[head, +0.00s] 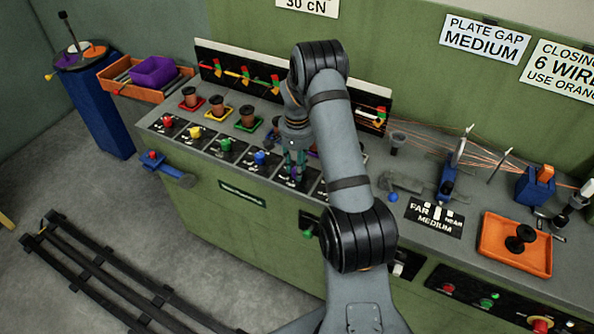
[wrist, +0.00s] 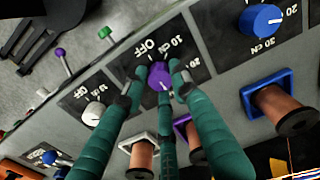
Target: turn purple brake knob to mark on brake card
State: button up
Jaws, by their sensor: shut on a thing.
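The purple brake knob (wrist: 157,72) sits on a black dial plate marked OFF, 10 cN and more in the wrist view. My gripper (wrist: 160,80) has its green fingers closed around this knob and hides part of it. I cannot tell where its pointer stands. In the head view my gripper (head: 295,160) reaches down onto the dial row on the bench. The brake card (head: 308,5) on the back wall reads "30 cN"; its top is cut off.
The blue knob (wrist: 262,18) and white knob (wrist: 95,112) flank the purple one. Spools stand behind the dials, among them one on a blue base (wrist: 275,105). An orange tray (head: 513,248) and a lettered card (head: 434,216) lie to the right on the bench.

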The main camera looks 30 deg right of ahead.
jog(key=shift+s+a+f+n+b, duration=0.15)
jog(key=shift+n+b, duration=0.25)
jog(key=shift+n, duration=0.6)
jog(key=o, duration=1.1)
jog(key=shift+c, duration=0.2)
jog(key=shift+o, duration=0.5)
notch_tip(320, 180, up, 12)
